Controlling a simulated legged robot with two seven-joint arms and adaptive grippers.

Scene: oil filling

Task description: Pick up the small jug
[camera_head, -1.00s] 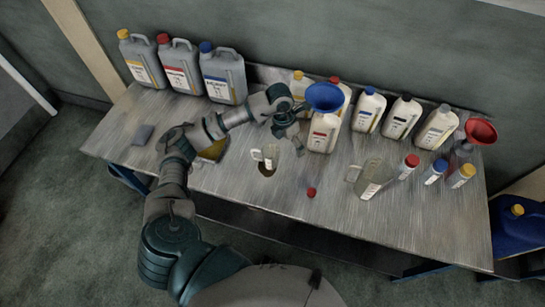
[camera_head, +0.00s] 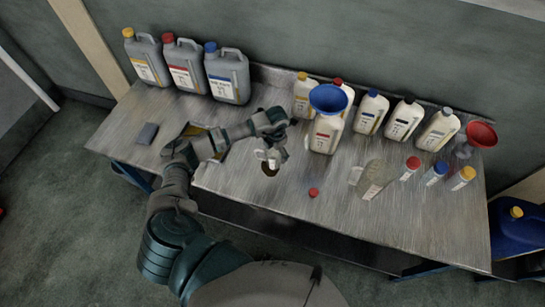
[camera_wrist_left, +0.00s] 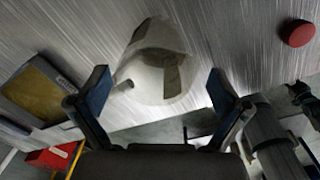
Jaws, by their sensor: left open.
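A small clear jug (camera_head: 268,160) stands on the metal workbench (camera_head: 240,185) and is partly covered by my left gripper in the head view. In the left wrist view the small jug (camera_wrist_left: 157,62) is a pale, see-through vessel with its handle toward the left. My left gripper (camera_head: 274,155) is over the jug. In the left wrist view its two fingers (camera_wrist_left: 157,92) are spread wide, with the jug ahead of and between them. Whether they touch it cannot be told. A larger clear jug (camera_head: 374,176) stands farther right on the bench. My right gripper is not in view.
A red cap (camera_head: 314,192) lies right of the small jug. A white bottle (camera_head: 324,137) with a blue funnel (camera_head: 328,98) stands behind it. Grey canisters (camera_head: 227,76) line the back left. Small capped bottles (camera_head: 434,172) stand at right. The bench front is mostly clear.

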